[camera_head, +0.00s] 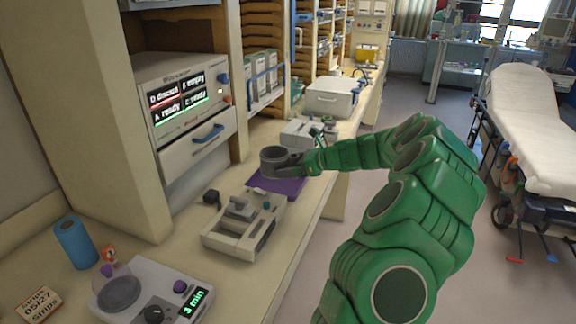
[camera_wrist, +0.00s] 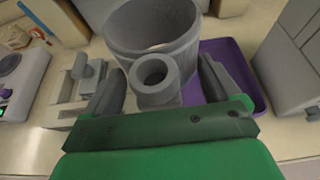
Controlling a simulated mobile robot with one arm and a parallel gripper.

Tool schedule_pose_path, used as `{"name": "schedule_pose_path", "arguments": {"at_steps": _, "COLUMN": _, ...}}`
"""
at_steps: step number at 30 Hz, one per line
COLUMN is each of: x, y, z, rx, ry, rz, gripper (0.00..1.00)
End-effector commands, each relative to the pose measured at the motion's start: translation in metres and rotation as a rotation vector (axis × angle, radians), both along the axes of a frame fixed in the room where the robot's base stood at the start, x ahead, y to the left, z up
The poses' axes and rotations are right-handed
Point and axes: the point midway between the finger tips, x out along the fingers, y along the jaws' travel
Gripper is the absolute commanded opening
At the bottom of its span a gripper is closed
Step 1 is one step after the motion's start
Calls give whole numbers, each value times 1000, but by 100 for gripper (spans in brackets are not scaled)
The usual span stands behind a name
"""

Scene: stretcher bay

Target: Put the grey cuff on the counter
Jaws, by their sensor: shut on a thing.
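The grey cuff (camera_head: 272,158) is a wide open ring with a small tube on its side. My gripper (camera_head: 298,165) is shut on the cuff from the right. In the wrist view, the cuff's ring (camera_wrist: 152,32) stands beyond the fingers and its small tube lies between them (camera_wrist: 157,86). The cuff is upright, over or on a purple tray (camera_head: 290,188); I cannot tell whether it touches. The tray also shows in the wrist view (camera_wrist: 243,73). The counter (camera_head: 165,250) runs along the left, under the tray.
A grey-white device (camera_head: 243,228) stands in front of the tray. A timer device (camera_head: 150,295) and a blue cylinder (camera_head: 75,243) are nearer. A white box (camera_head: 333,97) stands farther back. Bare counter shows left of the devices. A stretcher (camera_head: 530,125) stands right, across the floor.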

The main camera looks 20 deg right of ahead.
Motion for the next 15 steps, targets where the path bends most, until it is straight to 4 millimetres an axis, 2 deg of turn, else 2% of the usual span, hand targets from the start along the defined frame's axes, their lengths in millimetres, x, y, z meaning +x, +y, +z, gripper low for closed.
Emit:
{"name": "schedule_pose_path", "arguments": {"at_steps": 6, "x": -21, "y": 5, "z": 11, "rx": 0, "ry": -2, "rz": -1, "gripper": 53}}
{"name": "schedule_pose_path", "arguments": {"at_steps": 15, "x": -34, "y": 10, "z": 16, "rx": 2, "ry": 0, "rz": 1, "gripper": 53}}
